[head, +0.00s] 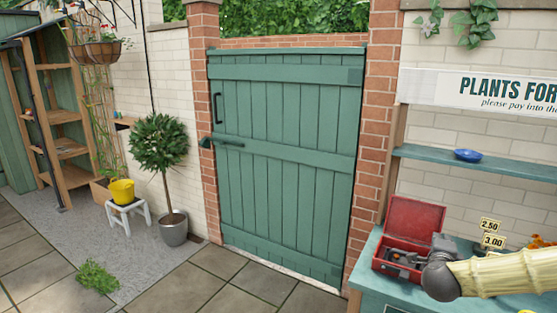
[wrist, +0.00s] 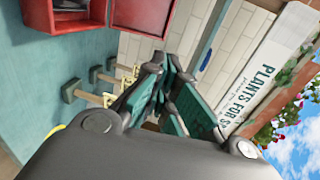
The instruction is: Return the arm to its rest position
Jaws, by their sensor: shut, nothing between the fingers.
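My gripper (wrist: 172,75) is in the middle of the wrist view, with its dark fingers and teal pads closed together and nothing held. It is clear of the counter, with the wall and sign beyond it. In the head view my cream arm comes in at the lower right, over the teal counter (head: 372,285). Its grey wrist end is beside the open red box (head: 415,215); I cannot clearly tell the fingers apart from the grey items there.
Price signs (head: 491,233) stand on the counter close to my arm. A shelf with a blue bowl (head: 468,155) and a sign board (head: 500,90) are above. Left are a green gate (head: 285,165), a potted tree (head: 173,232) and a yellow pot (head: 122,192) on a white stool. The paving is mostly clear.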

